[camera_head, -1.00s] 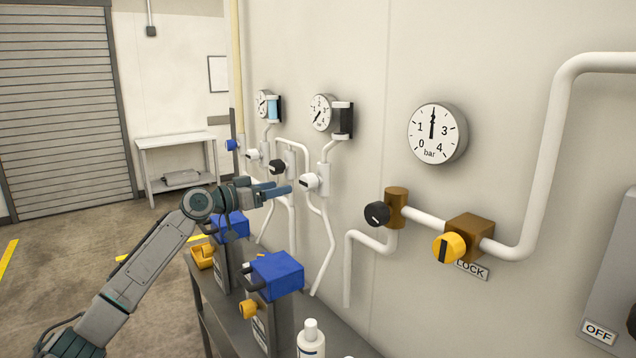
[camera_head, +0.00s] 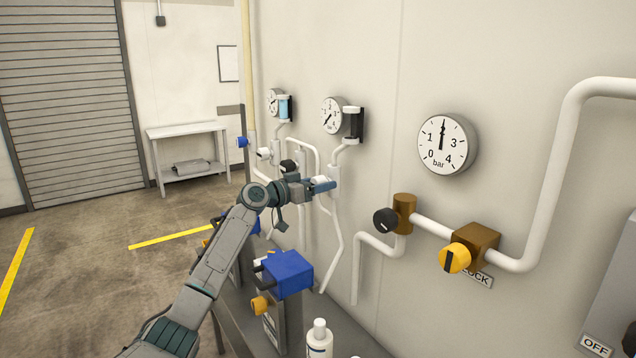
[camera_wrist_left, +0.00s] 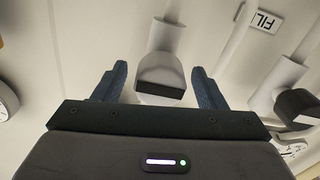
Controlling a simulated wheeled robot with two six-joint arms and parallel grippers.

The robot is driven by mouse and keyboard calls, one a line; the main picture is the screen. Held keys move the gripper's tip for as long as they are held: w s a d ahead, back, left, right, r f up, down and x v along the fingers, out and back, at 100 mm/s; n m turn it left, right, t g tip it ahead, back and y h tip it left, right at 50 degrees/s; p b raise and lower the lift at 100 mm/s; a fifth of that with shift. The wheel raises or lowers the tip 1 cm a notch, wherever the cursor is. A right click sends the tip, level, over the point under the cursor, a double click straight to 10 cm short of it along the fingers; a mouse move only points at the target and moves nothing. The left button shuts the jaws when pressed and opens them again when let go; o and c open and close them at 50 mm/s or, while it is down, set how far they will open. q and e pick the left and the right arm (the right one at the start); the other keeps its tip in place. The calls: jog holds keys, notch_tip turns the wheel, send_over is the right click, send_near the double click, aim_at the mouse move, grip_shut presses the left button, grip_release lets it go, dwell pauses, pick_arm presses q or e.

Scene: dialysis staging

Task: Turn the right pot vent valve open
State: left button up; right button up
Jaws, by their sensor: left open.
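A white valve knob (camera_head: 320,180) sits on the pipe below the right small gauge. It shows in the left wrist view as a pale block with a dark end face (camera_wrist_left: 160,76). My left gripper (camera_head: 322,187) is at this knob. In the left wrist view its two blue fingers (camera_wrist_left: 159,68) are open, one on each side of the knob, with a visible gap at each side. No label on this knob is readable, and the fingers partly cover it in the head view. My right gripper is not in view.
A black knob (camera_head: 289,165) is close by on the left; a dark knob (camera_wrist_left: 298,106) shows right in the wrist view. A larger black knob (camera_head: 385,221) and a yellow knob (camera_head: 454,257) are on the right pipework. A blue-topped unit (camera_head: 287,272) and white bottle (camera_head: 319,340) stand below.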

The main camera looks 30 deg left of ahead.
pick_arm(q)
jog(key=c, duration=1)
